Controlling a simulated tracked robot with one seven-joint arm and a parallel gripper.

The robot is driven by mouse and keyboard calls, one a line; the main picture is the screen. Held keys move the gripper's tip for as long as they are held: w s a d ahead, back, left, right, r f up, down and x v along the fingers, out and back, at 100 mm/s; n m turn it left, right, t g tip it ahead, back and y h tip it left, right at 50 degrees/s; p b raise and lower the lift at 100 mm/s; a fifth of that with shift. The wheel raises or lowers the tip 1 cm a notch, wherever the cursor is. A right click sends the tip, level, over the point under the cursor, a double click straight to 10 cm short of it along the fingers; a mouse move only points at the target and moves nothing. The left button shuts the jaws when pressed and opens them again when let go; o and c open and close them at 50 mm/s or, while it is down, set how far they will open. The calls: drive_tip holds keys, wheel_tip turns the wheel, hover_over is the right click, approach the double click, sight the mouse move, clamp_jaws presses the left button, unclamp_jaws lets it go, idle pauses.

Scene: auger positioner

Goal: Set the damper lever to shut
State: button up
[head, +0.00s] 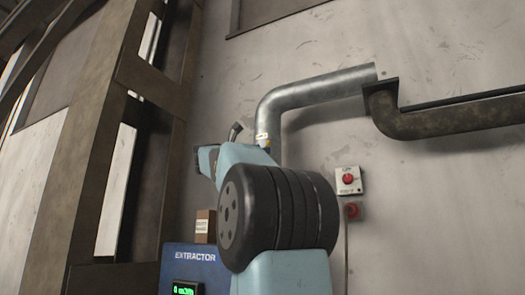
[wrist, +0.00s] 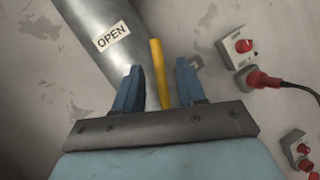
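The damper lever (wrist: 158,60) is a yellow bar in the wrist view, beside the grey metal duct (wrist: 92,40). A white label (wrist: 114,37) reading OPEN is on the duct, to the lever's left. My gripper (wrist: 159,68) is open, with one blue finger on each side of the lever and a visible gap on both sides. The lever's lower end is hidden behind my gripper body. In the head view the bent duct (head: 310,92) rises behind my arm, which hides its lower part. I cannot make out my gripper's fingers there.
A red button box (head: 348,180) and a red plug (head: 352,211) with a cable are on the wall right of my arm. A blue EXTRACTOR panel (head: 193,258) with a green display stands below. A rusty pipe (head: 450,118) runs right. Dark steel framing (head: 110,140) fills the left.

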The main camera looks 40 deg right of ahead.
drive_tip(key=shift+x, duration=1.15)
clamp_jaws()
